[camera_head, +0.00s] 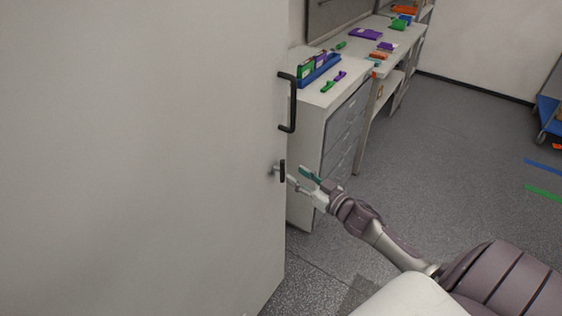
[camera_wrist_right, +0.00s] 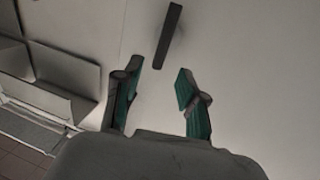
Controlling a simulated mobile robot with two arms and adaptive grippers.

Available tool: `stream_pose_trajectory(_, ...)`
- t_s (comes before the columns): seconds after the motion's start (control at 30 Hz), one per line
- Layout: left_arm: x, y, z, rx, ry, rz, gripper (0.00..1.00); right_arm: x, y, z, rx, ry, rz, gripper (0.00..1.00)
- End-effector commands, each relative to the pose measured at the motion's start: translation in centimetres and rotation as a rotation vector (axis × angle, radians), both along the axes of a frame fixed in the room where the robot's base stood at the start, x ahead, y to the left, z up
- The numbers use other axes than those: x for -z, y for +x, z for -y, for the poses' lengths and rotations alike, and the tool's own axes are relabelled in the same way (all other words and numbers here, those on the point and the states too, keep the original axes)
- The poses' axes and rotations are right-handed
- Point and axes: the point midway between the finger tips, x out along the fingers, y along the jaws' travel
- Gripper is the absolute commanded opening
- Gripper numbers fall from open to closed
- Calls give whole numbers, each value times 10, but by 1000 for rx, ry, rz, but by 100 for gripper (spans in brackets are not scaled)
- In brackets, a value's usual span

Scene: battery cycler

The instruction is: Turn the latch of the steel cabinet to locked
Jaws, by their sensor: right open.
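The steel cabinet (camera_head: 140,150) shows its large pale grey door, filling the left of the head view. The latch, a short dark bar on a light stub (camera_head: 282,171), sits near the door's right edge and stands about upright in the head view. In the right wrist view the dark latch bar (camera_wrist_right: 168,36) appears slightly tilted, beyond the fingertips. My right gripper (camera_head: 298,179) is open and empty, just right of the latch; its green-padded fingers (camera_wrist_right: 158,78) stand apart, with a visible gap to the bar. My left gripper is not in view.
A black door handle (camera_head: 292,102) is fixed above the latch. Behind the door edge stands a drawer unit (camera_head: 313,118) with a blue bin (camera_head: 318,72) on top. A workbench (camera_head: 375,50) with coloured items is further back. The grey floor (camera_head: 450,150) on the right is mostly clear.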

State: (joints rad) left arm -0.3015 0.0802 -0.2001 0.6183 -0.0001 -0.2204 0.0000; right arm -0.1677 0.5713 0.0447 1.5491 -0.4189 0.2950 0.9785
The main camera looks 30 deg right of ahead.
Motion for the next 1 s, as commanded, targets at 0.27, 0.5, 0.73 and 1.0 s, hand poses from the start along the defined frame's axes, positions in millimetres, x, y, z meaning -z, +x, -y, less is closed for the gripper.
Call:
stream_pose_trajectory(0.27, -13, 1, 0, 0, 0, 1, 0, -2, 52, -10, 3, 2, 0, 41)
stream_pose_trajectory(0.5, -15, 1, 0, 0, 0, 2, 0, 0, 68, -14, 0, 1, -1, 41)
stream_pose_trajectory(0.73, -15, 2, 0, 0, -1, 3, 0, 1, 69, -14, 0, 0, -2, 41)
stream_pose_trajectory(1.0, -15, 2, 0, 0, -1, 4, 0, 1, 69, -14, 1, 0, -2, 3)
